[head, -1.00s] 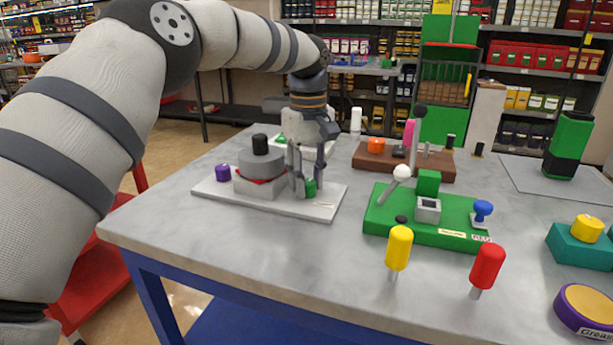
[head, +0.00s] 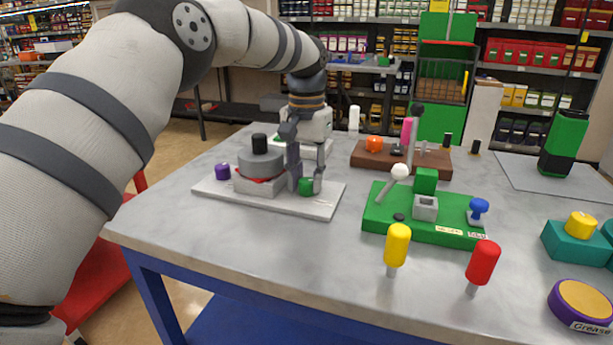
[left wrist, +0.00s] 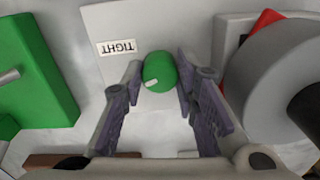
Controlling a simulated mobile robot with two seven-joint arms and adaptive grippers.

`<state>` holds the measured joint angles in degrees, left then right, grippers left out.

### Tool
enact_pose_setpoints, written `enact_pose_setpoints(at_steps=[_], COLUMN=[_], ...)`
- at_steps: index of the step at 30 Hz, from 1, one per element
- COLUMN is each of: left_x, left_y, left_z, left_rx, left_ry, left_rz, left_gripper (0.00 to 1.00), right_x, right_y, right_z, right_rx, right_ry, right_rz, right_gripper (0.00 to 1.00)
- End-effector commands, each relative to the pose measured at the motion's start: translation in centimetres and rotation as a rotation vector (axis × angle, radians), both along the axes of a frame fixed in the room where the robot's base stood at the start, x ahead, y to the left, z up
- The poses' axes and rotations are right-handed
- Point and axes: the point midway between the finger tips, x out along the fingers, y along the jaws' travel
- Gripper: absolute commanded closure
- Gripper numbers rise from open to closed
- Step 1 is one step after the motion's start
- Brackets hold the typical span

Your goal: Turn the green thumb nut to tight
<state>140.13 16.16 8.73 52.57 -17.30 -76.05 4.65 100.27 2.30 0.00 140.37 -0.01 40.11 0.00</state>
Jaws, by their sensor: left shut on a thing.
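The green thumb nut (head: 306,187) stands at the right end of the pump's light grey base plate (head: 318,208). It also shows in the left wrist view (left wrist: 159,68), with a small white mark near its lower edge. My left gripper (head: 305,184) points down over the plate and is shut on the nut, one finger on each side. The white mark does not point at the label. My right gripper is not in view.
The grey pump body (head: 261,165) with its black top stands left of the nut, and a purple knob (head: 222,171) is beyond it. A green fixture (head: 420,215) is to the right. A brown block (head: 390,155) stands behind it.

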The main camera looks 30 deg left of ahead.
Motion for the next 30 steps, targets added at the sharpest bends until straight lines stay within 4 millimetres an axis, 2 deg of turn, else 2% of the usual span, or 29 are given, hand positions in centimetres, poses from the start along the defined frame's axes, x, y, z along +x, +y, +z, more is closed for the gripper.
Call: enact_pose_setpoints(at_steps=[18, 30], left_x=[-0.02, -0.02], left_y=[0.05, 0.07], left_z=[-0.14, -0.14], left_rx=[0.000, 0.000], left_ry=[0.003, 0.003], left_rz=[-0.567, -0.803], left_gripper=[1.00, 1.00], right_x=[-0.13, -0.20], right_y=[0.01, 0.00], right_z=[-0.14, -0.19], right_rx=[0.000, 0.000], right_ry=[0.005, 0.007], right_rz=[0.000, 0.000], right_gripper=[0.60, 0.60])
